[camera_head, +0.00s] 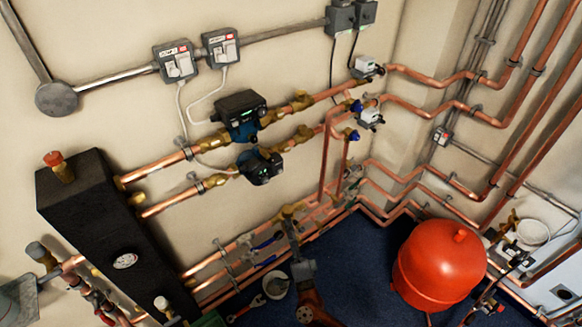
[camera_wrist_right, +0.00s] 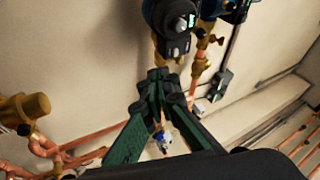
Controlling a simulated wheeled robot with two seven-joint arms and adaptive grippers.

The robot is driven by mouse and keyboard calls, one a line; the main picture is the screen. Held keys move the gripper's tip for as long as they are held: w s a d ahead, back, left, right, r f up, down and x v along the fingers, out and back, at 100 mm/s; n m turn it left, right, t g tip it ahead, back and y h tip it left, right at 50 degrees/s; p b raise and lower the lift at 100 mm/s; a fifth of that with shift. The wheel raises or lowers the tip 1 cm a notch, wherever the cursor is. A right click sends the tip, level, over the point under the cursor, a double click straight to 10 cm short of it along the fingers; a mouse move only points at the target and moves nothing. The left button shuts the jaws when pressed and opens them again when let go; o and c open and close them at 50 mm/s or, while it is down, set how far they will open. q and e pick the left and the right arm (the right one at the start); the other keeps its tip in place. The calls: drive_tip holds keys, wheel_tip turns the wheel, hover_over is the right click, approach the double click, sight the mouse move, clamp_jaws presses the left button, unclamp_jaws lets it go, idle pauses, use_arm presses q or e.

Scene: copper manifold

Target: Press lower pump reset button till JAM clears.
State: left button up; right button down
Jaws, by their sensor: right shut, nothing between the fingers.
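The lower pump (camera_head: 260,166) is a dark unit on the lower of two copper pipes on the wall. Its display is too small to read, and I cannot make out its reset button. The upper pump (camera_head: 240,112) sits just above it, with a green-lit face. My right gripper (camera_head: 288,212) is below and right of the lower pump, apart from it, with its fingers shut and empty. In the right wrist view the dark green fingers (camera_wrist_right: 163,76) meet just below a dark pump body (camera_wrist_right: 168,22), probably the lower pump. My left gripper is not in view.
Copper pipes (camera_head: 440,85) with brass valves run around my right gripper. Blue-handled valves (camera_head: 268,241) are close to its left. A black block with a gauge (camera_head: 125,261) is at left. A red vessel (camera_head: 440,265) stands at right. Switch boxes (camera_head: 176,62) are above the pumps.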

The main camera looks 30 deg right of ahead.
sight(280, 171)
use_arm(q)
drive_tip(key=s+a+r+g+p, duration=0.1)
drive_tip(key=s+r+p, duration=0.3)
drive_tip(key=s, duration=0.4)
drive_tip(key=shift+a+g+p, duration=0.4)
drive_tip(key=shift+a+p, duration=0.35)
drive_tip(key=shift+p, duration=0.05)
use_arm(e)
drive_tip(key=d+r+m+g+h, duration=0.3)
drive_tip(key=d+r+m+h, duration=0.3)
drive_tip(key=r+m, duration=0.2)
wheel_tip(280, 171, up, 2)
drive_tip(key=shift+w+r+m+h, duration=0.1)
drive_tip(key=shift+w+m+h, duration=0.3)
drive_tip(key=shift+w, duration=0.05)
drive_tip(key=shift+d, duration=0.1)
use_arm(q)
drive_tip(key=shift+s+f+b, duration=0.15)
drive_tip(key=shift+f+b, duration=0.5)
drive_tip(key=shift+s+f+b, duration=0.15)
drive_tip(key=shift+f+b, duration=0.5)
use_arm(e)
drive_tip(key=w, duration=0.8)
drive_tip(key=shift+w+a, duration=0.35)
drive_tip(key=shift+w, duration=0.05)
drive_tip(key=shift+w+g, duration=0.15)
drive_tip(key=shift+g, duration=0.15)
